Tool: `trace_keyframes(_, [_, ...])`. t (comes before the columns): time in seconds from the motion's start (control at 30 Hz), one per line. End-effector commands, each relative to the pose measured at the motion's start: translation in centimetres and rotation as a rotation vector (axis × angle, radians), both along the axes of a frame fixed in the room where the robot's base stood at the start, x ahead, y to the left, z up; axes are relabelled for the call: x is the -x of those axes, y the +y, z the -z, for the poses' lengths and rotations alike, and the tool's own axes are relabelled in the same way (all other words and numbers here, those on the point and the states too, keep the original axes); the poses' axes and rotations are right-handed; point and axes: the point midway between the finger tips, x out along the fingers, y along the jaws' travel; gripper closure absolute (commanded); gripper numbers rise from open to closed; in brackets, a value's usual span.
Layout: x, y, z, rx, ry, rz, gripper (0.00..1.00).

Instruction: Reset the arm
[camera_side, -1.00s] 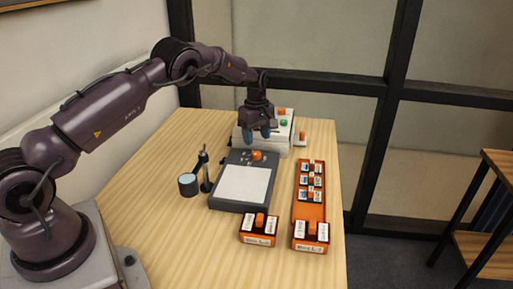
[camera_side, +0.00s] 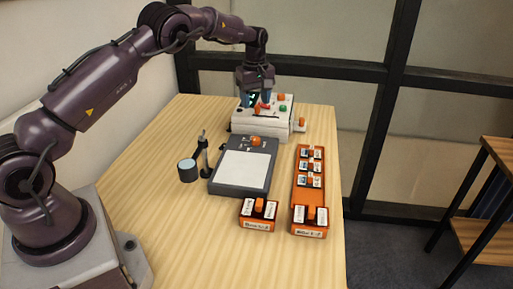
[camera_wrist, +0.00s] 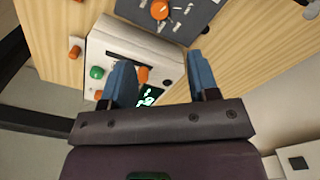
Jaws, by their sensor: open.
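My gripper (camera_side: 257,98) has blue fingers and is open above the white control box at the back of the table. In the wrist view my gripper (camera_wrist: 160,82) has its two fingers spread apart, with nothing between them but the box seen behind. The white control box (camera_side: 245,123) carries a green button, orange knobs and a small lit display; it also shows in the wrist view (camera_wrist: 112,38). Whether a finger touches the box cannot be told.
A dark grey device with a pale panel (camera_side: 243,169) and orange knob stands mid-table. An orange tray (camera_side: 301,197) with small labelled boxes lies at right, an orange box (camera_side: 258,223) at front. A magnifier stand (camera_side: 203,152) is left. The table's left front is clear.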

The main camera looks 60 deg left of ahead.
Motion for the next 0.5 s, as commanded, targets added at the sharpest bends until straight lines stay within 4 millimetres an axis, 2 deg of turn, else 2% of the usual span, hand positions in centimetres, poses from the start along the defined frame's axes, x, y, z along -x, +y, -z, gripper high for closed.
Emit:
trace_keyframes(0.03, [1.1,0.0,1.5,0.006,0.038,0.057,0.45])
trace_keyframes(0.07, [1.8,0.0,1.9,0.009,0.052,0.095,0.45])
trace_keyframes(0.17, [3.6,-0.7,1.1,0.02,0.062,0.219,0.45])
trace_keyframes(0.37, [7.3,-3.6,-3.4,0.031,0.034,0.475,0.45])
trace_keyframes(0.5, [10.8,-6.6,-7.3,0.023,-0.011,0.675,0.45])
